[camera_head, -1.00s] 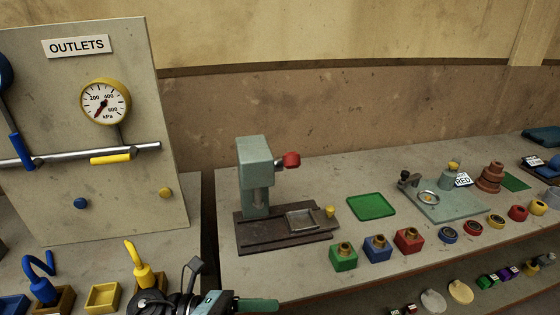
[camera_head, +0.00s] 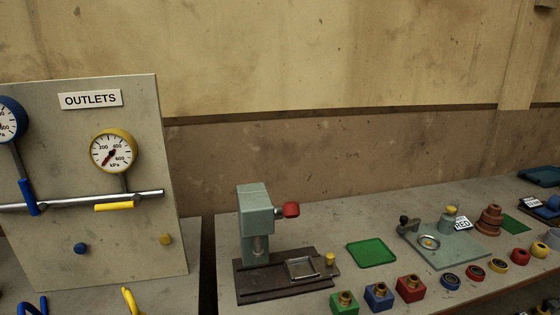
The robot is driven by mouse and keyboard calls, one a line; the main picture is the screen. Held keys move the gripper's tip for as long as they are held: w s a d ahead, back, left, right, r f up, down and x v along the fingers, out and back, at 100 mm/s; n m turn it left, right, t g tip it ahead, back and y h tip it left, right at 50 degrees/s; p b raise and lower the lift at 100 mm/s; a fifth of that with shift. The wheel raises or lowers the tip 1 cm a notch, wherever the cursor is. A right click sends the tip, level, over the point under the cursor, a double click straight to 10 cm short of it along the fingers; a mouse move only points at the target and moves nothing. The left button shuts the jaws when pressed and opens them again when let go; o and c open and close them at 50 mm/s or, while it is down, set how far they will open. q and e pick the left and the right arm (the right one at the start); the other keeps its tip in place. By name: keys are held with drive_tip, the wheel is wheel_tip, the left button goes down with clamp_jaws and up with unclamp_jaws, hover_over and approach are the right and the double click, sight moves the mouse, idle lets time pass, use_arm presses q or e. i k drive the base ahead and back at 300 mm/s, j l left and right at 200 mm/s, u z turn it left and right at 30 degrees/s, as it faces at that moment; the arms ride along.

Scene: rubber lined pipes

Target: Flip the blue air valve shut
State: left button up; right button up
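The blue air valve handle (camera_head: 28,197) is on the horizontal metal pipe (camera_head: 90,201) at the left of the outlets panel. It points roughly vertically, across the pipe, leaning slightly. Above it a blue gauge (camera_head: 8,120) is cut off by the left picture edge. The yellow valve handle (camera_head: 114,207) lies along the same pipe, below the yellow gauge (camera_head: 114,150). Neither of my grippers shows in the current head view.
The outlets panel (camera_head: 110,252) stands at the left. A green press (camera_head: 254,215) with a red knob stands right of it. A green mat (camera_head: 372,253), several coloured blocks and rings, and a grey-green fixture (camera_head: 455,248) occupy the right bench. A gap separates the benches.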

sight(35, 209)
drive_tip(key=u, duration=1.45)
